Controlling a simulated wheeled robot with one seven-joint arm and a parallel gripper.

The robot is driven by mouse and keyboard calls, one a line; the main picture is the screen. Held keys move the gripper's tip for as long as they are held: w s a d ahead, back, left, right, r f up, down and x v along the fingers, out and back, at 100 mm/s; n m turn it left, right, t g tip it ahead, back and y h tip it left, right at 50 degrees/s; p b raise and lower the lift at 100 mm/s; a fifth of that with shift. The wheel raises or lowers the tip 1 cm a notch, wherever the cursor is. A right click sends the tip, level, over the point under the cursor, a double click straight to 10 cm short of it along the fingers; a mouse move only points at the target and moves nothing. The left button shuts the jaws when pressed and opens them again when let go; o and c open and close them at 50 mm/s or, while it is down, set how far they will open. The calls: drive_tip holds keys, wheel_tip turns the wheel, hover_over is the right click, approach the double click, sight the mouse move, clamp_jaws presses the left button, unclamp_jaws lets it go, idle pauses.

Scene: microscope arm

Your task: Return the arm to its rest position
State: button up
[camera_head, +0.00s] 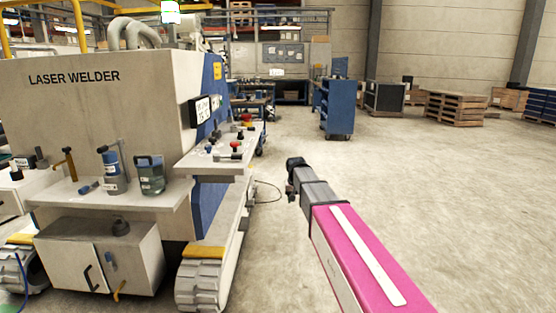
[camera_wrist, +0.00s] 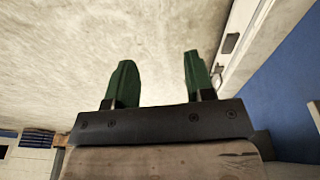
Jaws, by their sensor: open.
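My gripper (camera_wrist: 159,80) shows in the wrist view with its two green fingers apart and nothing between them. Bare concrete floor lies beyond the fingertips. In the head view my pink and grey arm reaches up from the lower right. The dark end of it (camera_head: 293,176) is in free air to the right of the laser welder, and the fingers cannot be made out there. No microscope arm can be made out in either view.
The laser welder (camera_head: 75,110) fills the left, with a shelf (camera_head: 130,203) holding bottles and a control panel with knobs. A blue cart (camera_head: 338,108) and wooden pallets (camera_head: 455,108) stand farther back. The floor (camera_head: 430,190) on the right is clear.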

drive_tip(key=s+d+f, duration=0.3)
drive_tip(key=s+f, duration=0.2)
drive_tip(key=s, duration=0.4)
drive_tip(key=s+d+f+g, duration=0.1)
drive_tip(key=s+d+f, duration=0.3)
drive_tip(key=s, duration=0.6)
drive_tip(key=s+d+f+g, duration=0.1)
drive_tip(key=s+d+f, duration=0.3)
drive_tip(key=s, duration=0.5)
wheel_tip(320, 180, down, 3)
drive_tip(key=shift+s+r, duration=0.1)
drive_tip(key=shift+s, duration=0.25)
